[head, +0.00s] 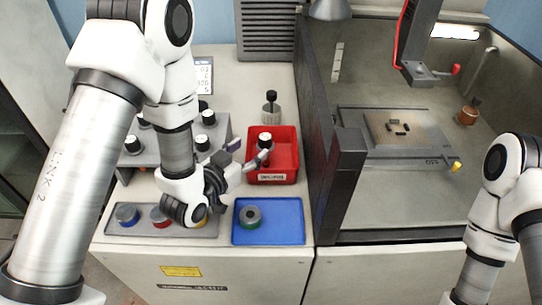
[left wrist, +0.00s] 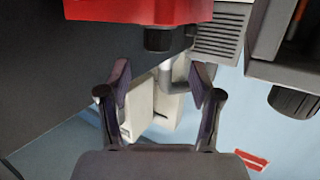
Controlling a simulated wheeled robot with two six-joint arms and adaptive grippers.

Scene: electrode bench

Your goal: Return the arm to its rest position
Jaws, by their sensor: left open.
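My left gripper (head: 252,152) is open, with its fingers beside the left edge of the red bin (head: 286,178). In the left wrist view the gripper (left wrist: 160,82) shows two spread fingers with nothing held between them. A black-capped electrode holder (head: 265,140) stands at the red bin, just beyond the fingertips. My left arm reaches in from the left, over the grey rack and the grey tray. My right arm shows at the right edge, but its gripper is out of the picture.
A blue tray (head: 290,232) holds a grey-and-green round part (head: 250,217). A grey tray (head: 130,231) holds blue, red and yellow parts. A grey rack (head: 150,155) holds several black-knobbed holders. Another holder (head: 271,108) stands behind the bin. The machine's dark wall (head: 345,185) rises to the right.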

